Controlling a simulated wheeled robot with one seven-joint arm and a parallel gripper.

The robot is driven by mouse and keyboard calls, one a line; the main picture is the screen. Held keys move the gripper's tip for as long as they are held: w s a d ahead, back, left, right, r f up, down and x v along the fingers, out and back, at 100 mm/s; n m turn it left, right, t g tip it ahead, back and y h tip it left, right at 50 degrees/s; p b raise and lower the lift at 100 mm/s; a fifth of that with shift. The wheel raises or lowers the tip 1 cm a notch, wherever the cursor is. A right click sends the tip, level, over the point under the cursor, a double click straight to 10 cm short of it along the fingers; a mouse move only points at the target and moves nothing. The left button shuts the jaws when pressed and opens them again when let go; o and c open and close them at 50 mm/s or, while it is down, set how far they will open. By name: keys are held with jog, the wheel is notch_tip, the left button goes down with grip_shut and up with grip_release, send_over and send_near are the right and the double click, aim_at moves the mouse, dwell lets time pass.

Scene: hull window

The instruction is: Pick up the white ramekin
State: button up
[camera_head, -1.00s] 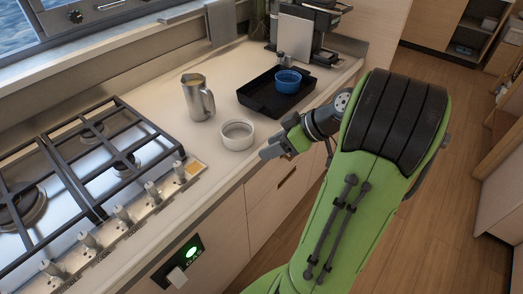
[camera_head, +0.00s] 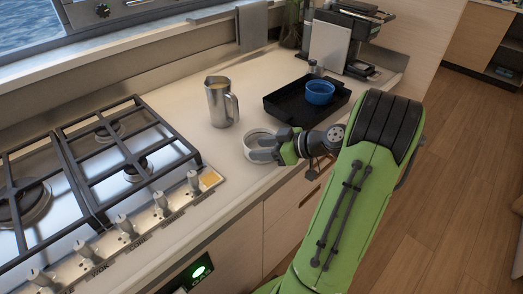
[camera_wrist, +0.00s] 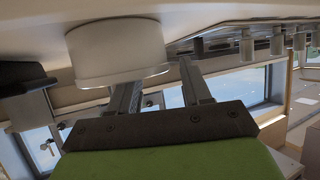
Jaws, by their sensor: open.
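The white ramekin (camera_head: 249,142) stands on the counter near its front edge, between the pitcher and my arm. My gripper (camera_head: 258,150) is at the ramekin, its fingers overlapping the ramekin's right and front part in the head view. In the wrist view the ramekin (camera_wrist: 110,52) appears at upper left, covering part of the left finger's tip. The right finger stands clear of it. My gripper (camera_wrist: 160,72) is open with nothing clasped. I cannot tell whether a finger touches the ramekin.
A metal pitcher (camera_head: 217,104) stands just behind and left of the ramekin. A black tray (camera_head: 283,106) holding a blue ramekin (camera_head: 320,92) lies behind to the right. A gas hob (camera_head: 85,190) is at left. A coffee machine (camera_head: 345,38) stands at the back.

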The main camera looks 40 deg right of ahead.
jog(key=x, duration=0.3)
jog(key=shift+s, duration=0.1)
grip_shut()
